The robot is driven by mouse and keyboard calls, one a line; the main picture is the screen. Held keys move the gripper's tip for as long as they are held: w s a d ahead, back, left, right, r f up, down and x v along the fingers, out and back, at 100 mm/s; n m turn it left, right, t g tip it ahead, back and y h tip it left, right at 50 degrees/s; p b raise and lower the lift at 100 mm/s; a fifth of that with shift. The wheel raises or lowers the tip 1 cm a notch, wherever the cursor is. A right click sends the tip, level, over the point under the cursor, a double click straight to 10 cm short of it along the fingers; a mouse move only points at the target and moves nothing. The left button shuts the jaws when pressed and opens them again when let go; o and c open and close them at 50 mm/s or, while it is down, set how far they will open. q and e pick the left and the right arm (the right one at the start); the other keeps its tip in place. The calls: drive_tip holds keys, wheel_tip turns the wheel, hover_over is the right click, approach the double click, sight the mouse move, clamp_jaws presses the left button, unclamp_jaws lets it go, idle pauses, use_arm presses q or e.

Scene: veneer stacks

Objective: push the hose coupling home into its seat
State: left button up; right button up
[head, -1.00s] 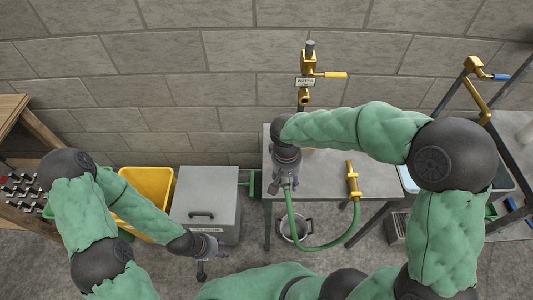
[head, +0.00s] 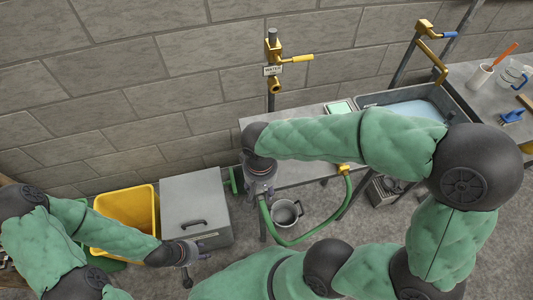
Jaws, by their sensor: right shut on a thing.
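My right gripper (head: 262,193) is shut on the end of the green hose (head: 303,243), beside the front left of the grey table (head: 300,178). The coupling at this end is hidden by the gripper.
A grey lidded box (head: 194,200) and a yellow bin (head: 118,212) stand left of the table. A metal pot (head: 287,213) is on the floor inside the hose loop. A sink (head: 452,102) and a side bench with a mug (head: 481,78) are at right.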

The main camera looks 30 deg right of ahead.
drive_tip(key=w+d+f+b, duration=0.1)
drive_tip(key=w+d+f, duration=0.3)
drive_tip(key=w+d+f+b, duration=0.2)
drive_tip(key=w+d+f, duration=0.3)
drive_tip(key=shift+w+d+f, duration=0.2)
drive_tip(key=shift+w, duration=0.05)
drive_tip(key=shift+w+d+f+b, duration=0.1)
drive_tip(key=shift+f+b, duration=0.2)
drive_tip(key=shift+f, duration=0.5)
drive_tip(key=shift+w+d+f+b, duration=0.1)
drive_tip(key=shift+f+b, duration=0.15)
drive_tip(key=shift+f, duration=0.5)
drive_tip(key=shift+f, duration=0.2)
drive_tip(key=o, duration=1.2)
